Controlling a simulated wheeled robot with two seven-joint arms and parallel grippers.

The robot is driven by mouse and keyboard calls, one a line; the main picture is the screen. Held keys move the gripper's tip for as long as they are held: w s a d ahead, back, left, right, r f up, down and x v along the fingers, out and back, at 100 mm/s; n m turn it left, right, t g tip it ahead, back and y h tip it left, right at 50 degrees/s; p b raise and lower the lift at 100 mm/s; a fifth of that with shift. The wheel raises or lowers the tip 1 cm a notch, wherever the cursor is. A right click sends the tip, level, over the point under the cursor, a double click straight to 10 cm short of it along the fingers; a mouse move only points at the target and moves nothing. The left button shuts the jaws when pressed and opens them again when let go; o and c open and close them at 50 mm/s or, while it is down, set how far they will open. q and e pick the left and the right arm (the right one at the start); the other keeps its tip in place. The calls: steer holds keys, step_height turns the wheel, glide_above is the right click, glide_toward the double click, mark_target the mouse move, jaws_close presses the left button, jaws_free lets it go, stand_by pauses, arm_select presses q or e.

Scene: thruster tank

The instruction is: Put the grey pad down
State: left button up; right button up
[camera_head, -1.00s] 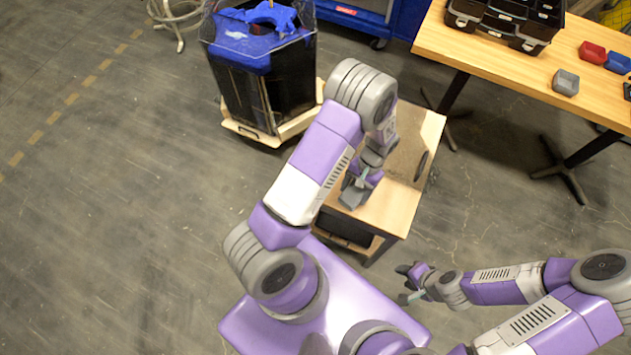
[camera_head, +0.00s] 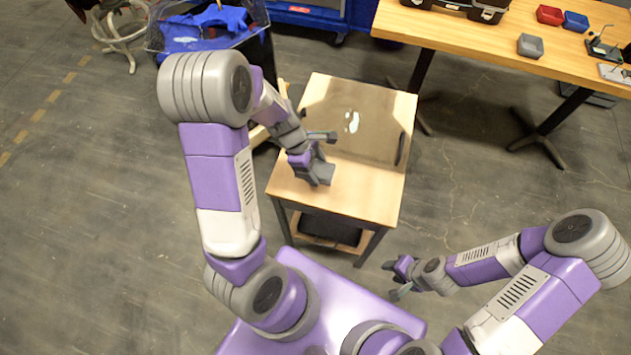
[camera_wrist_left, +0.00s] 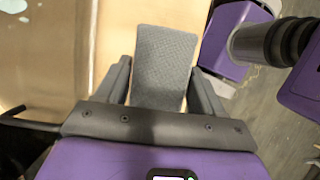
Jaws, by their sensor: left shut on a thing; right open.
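The grey pad (camera_wrist_left: 165,62) is a flat, textured block that sticks out between the fingers of my left gripper in the left wrist view. My left gripper (camera_wrist_left: 160,92) is shut on it. In the head view my left gripper (camera_head: 319,168) is over the front left part of the small wooden table (camera_head: 362,200). I cannot tell whether the pad touches the tabletop. My right gripper (camera_head: 393,279) is open and empty, over the floor to the right of my base.
A brownish panel (camera_head: 377,118) with a bright glare covers the back of the small table. A dark elongated thing (camera_head: 401,149) lies at its right edge.

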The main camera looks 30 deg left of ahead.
arm_select(q)
step_height(320, 180, down, 6)
steer(key=b, duration=0.3)
steer(key=shift+f, duration=0.25)
steer(key=shift+f, duration=0.2)
steer(key=o, duration=0.9)
steer(key=shift+o, duration=0.2)
steer(key=p+v, duration=0.5)
steer(key=v, duration=0.7)
steer(key=shift+r+p, duration=0.25)
steer(key=shift+p, duration=0.05)
steer(key=shift+f, duration=0.1)
